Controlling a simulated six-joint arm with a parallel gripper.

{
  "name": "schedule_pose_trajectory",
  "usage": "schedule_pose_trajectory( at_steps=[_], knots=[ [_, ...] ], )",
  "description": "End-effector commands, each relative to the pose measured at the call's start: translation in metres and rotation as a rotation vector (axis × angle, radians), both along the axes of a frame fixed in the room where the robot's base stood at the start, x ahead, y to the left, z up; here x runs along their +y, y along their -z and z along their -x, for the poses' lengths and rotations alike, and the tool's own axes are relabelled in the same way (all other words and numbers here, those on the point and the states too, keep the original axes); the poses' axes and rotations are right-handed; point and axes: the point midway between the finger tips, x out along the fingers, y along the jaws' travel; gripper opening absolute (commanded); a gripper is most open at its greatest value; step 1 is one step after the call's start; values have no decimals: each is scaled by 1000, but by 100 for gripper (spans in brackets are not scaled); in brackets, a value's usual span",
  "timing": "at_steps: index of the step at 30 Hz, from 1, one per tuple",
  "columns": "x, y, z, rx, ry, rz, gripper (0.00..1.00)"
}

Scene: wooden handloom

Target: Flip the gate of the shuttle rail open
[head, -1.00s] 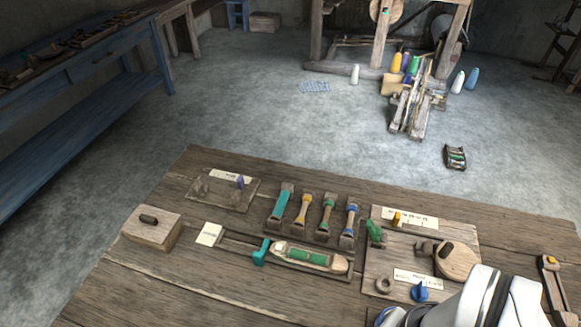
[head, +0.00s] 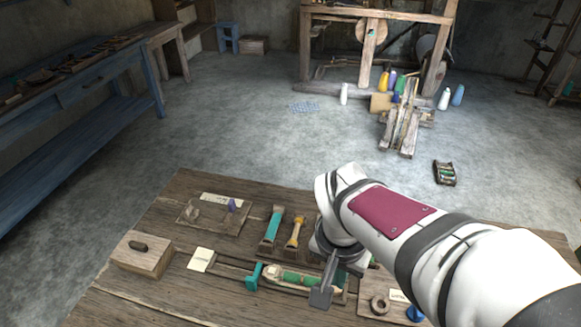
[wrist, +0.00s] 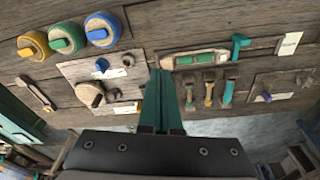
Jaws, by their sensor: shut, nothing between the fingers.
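The teal gate (head: 254,275) stands on the wooden shuttle rail (head: 232,263), at the left end of the shuttle. It also shows in the wrist view (wrist: 238,45), upper right of my fingers. The pale wooden shuttle (head: 272,272), with a green bobbin, lies on the rail to the right of the gate; the wrist view shows it whole (wrist: 193,61). My gripper (head: 321,297) is shut and empty, in front of the shuttle's right part and clear of the gate. Its fingers (wrist: 160,74) are together in the wrist view. My arm hides the rail's right end in the head view.
A wooden block (head: 142,254) and a pale card (head: 201,260) lie to the left. A board with a ring (head: 379,304) and blue knob (head: 415,313) is at right, partly hidden. The front-left tabletop is clear.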

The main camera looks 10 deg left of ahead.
Motion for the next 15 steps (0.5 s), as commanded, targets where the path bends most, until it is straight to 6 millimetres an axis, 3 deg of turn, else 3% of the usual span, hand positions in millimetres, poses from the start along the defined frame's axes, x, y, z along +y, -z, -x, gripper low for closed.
schedule_pose_trajectory(
  at_steps=[1, 3, 7, 10, 15],
  knots=[
    [33, 13, -23, -31, -62, 22, 0],
    [79, 29, -47, -88, -128, 30, 0],
    [146, 57, -65, -159, -218, 20, 0],
    [176, 70, -68, -187, -255, 8, 0],
    [189, 75, -68, -201, -271, 0, 0]
  ],
)
